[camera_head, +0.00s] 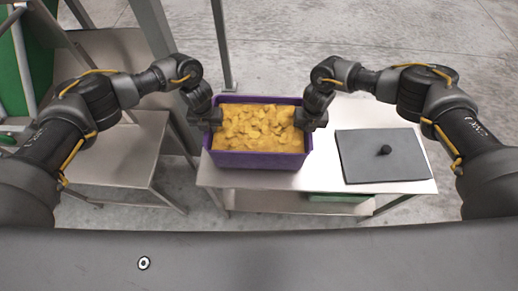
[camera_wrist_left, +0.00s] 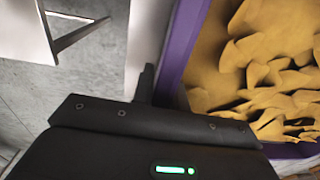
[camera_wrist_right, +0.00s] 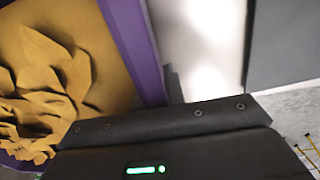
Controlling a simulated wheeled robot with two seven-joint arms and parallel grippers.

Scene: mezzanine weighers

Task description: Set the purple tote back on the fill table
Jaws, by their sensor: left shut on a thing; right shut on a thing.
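The purple tote (camera_head: 257,160) is full of yellow-brown chip-like pieces (camera_head: 258,125). It is level, at the left end of a pale metal table (camera_head: 320,172); I cannot tell whether its base touches the top. My left gripper (camera_head: 211,117) is shut on the tote's left side wall. My right gripper (camera_head: 305,118) is shut on its right side wall. The tote's purple rim shows in the left wrist view (camera_wrist_left: 184,45) and in the right wrist view (camera_wrist_right: 133,45). The fingertips are mostly hidden behind the gripper bodies.
A flat grey plate with a black knob (camera_head: 372,165) lies on the table's right part. A lower metal stand (camera_head: 110,150) is at the left. A grey post (camera_head: 222,50) rises behind the tote. A bare strip of tabletop separates tote and plate.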

